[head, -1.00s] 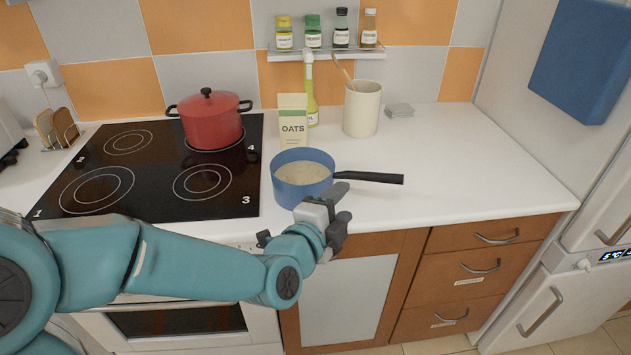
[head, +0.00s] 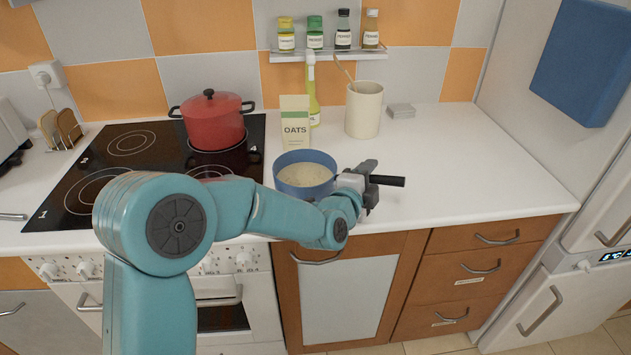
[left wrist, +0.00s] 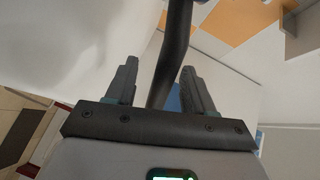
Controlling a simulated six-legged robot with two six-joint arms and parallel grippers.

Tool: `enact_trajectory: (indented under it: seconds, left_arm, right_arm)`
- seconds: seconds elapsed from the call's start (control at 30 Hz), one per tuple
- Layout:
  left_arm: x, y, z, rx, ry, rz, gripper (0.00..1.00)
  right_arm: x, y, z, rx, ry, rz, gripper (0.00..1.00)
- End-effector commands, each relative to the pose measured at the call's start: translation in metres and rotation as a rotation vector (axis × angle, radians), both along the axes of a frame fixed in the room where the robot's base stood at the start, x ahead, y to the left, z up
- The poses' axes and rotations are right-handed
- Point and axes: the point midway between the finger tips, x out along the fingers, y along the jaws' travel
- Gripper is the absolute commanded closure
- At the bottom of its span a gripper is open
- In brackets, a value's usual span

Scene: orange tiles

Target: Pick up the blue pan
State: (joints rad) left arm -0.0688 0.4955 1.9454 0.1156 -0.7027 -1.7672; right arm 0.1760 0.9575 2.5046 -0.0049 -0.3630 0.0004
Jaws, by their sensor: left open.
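The blue pan (head: 303,187) holds a pale, oatmeal-like food and stands on the white counter, right of the hob. Its black handle (head: 389,181) points right. My left gripper (head: 369,184) is at the handle and covers its middle part in the head view. In the left wrist view, the handle (left wrist: 174,45) runs between the two open fingers of the left gripper (left wrist: 159,78), without clear contact on either side. My right gripper is not in view.
A red pot (head: 213,122) stands on the black hob (head: 72,192). An oats box (head: 295,125), an oil bottle (head: 313,100) and a cream utensil crock (head: 363,111) stand behind the pan. The counter (head: 480,170) to the right is clear.

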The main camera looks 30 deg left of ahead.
Motion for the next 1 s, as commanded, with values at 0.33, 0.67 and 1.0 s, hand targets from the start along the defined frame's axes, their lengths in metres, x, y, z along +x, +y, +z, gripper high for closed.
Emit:
enact_trajectory:
  seconds: [0.33, 0.67, 1.0]
  left_arm:
    - [0.0, 0.0, 0.0, 0.0, 0.0, 0.0, 1.0]
    - [0.0, 0.0, 0.004, 0.003, -0.006, 0.0, 1.0]
    - [0.0, 0.0, 0.051, 0.003, -0.012, 0.001, 1.0]
  right_arm:
    - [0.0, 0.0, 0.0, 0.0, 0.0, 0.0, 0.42]
    - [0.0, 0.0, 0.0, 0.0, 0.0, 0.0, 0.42]
    - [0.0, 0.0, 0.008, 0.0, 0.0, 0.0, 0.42]
